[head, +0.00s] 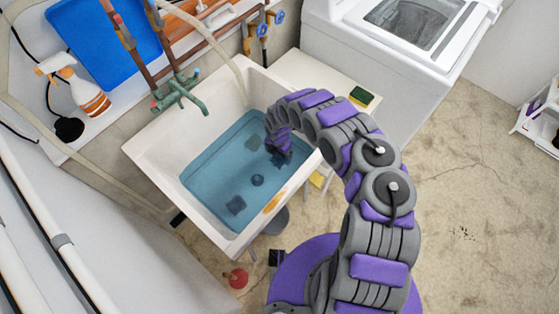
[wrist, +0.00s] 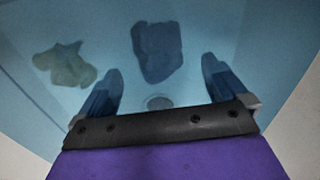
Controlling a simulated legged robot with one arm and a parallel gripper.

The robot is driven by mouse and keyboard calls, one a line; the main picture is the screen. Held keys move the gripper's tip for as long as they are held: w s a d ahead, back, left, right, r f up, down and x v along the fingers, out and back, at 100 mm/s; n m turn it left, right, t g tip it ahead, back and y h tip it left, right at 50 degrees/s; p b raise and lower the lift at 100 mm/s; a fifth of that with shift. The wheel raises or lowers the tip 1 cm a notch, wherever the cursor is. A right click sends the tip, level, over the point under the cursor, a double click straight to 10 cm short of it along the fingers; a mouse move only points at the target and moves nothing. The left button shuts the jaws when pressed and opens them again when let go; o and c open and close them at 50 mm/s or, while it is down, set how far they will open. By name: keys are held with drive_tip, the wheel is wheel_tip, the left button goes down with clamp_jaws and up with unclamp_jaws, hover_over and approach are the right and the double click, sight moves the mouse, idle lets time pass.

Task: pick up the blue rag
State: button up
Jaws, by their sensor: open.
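The blue rag (wrist: 157,52) lies under the water in the wrist view, a crumpled dark blue piece beyond my fingertips and roughly centred between them. My gripper (wrist: 161,82) is open and empty, with the fingers apart and the rag not between them. In the head view my gripper (head: 280,155) reaches down into the water at the right part of the white sink (head: 160,157). Several dark patches lie under the water there, and I cannot tell for sure which is the blue rag.
A yellowish rag (wrist: 65,65) lies left of the blue one, and a round drain (wrist: 158,102) shows between the fingers. An orange piece (head: 275,200) sits on the sink's front rim. A green tap (head: 180,95) stands behind. A washing machine (head: 375,60) is at the right.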

sight(279, 158)
drive_tip(key=f+b, duration=0.1)
drive_tip(key=f, duration=0.3)
drive_tip(key=shift+w+a+f+b, duration=0.15)
drive_tip(key=shift+w+b, duration=0.05)
drive_tip(key=shift+b, duration=0.2)
drive_tip(key=shift+d+f, duration=0.2)
drive_tip(key=shift+f, duration=0.25)
drive_tip(key=shift+d+r, duration=0.1)
drive_tip(key=shift+d, duration=0.05)
drive_tip(key=shift+a, duration=0.2)
drive_tip(key=c, duration=0.8)
drive_tip(key=shift+d, duration=0.1)
drive_tip(key=c, duration=0.3)
drive_tip(key=shift+r, duration=0.1)
